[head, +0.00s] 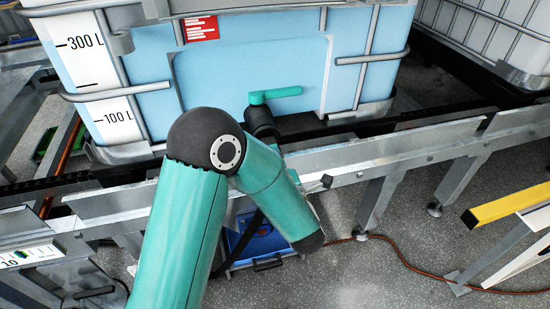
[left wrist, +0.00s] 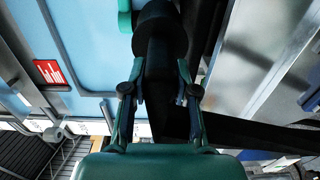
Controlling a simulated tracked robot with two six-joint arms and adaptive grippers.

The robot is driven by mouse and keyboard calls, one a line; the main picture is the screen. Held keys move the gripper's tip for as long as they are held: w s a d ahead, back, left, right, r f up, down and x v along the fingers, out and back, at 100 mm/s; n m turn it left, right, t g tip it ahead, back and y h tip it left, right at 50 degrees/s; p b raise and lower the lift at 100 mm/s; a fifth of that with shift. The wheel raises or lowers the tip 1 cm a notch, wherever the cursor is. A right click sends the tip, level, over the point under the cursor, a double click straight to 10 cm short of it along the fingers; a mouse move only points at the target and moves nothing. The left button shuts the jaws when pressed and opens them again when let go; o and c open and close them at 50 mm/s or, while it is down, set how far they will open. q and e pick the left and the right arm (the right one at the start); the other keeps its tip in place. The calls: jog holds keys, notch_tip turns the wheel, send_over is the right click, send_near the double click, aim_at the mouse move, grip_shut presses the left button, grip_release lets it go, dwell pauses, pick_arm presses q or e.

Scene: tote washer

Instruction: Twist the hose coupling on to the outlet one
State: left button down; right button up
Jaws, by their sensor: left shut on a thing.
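The outlet (head: 262,121) is a black stub under a teal valve handle (head: 276,95), low on the front of a pale blue caged tank. My left arm covers the space below it in the head view, hiding the left gripper there. In the left wrist view my left gripper (left wrist: 160,88) is shut on the black hose coupling (left wrist: 160,62). The coupling lines up with the wider black outlet (left wrist: 158,28) just beyond it. Black on black, I cannot tell whether they touch or are engaged. A black hose (left wrist: 260,133) runs off to the right. My right gripper is not in view.
A grey metal rail (head: 400,150) runs across in front of the tank (head: 235,60). A blue crate (head: 235,270) stands on the floor below my arm. An orange cable (head: 400,255) lies on the floor, and a yellow bar (head: 505,205) juts in at the right.

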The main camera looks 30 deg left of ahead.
pick_arm(q)
jog(key=shift+w+a+r+p, duration=0.1)
jog(key=shift+w+a+p, duration=0.3)
jog(key=shift+a, duration=0.05)
dwell(1.1)
jog(key=shift+r+m+p, duration=0.15)
jog(key=shift+m+p, duration=0.35)
jog(key=shift+p, duration=0.15)
jog(key=m+p, duration=0.8)
jog(key=m, duration=0.1)
jog(key=shift+m+p, duration=0.3)
jog(key=shift+m, duration=0.6)
jog(key=shift+p, duration=0.3)
